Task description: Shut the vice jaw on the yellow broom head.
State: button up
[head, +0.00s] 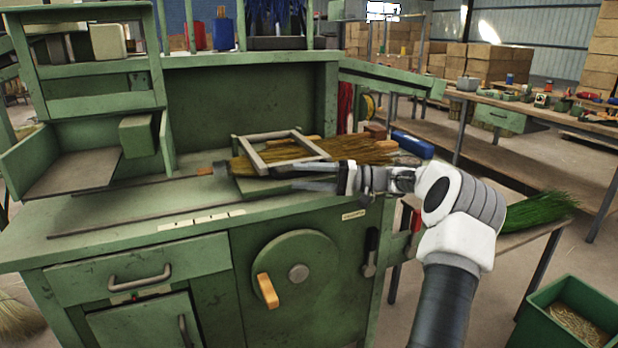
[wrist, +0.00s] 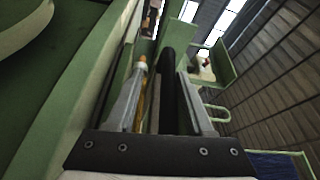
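The yellow broom head (head: 370,150) lies on top of the green bench, its bristles fanned to the right. A grey-brown rectangular frame (head: 252,155), which looks like part of the vice, lies across the bristles. My gripper (head: 296,186) reaches in from the right, just in front of the frame and low over the bench top. In the wrist view the two fingers (wrist: 163,100) are apart. A dark, round-ended bar (wrist: 167,65) shows in the gap between them. I cannot tell whether they touch it. An orange-yellow piece (wrist: 141,75) shows by the left finger.
The green bench (head: 120,232) has a drawer and a wheel (head: 320,262) with an orange crank handle (head: 267,290) on its front. A black lever (head: 371,248) is at the front right. A blue object (head: 412,145) lies behind my wrist. The bench's front left top is mostly clear.

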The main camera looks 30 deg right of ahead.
jog(key=p+v, duration=0.4)
jog(key=v, duration=1.3)
jog(key=shift+d, duration=0.2)
jog(key=shift+s, duration=0.1)
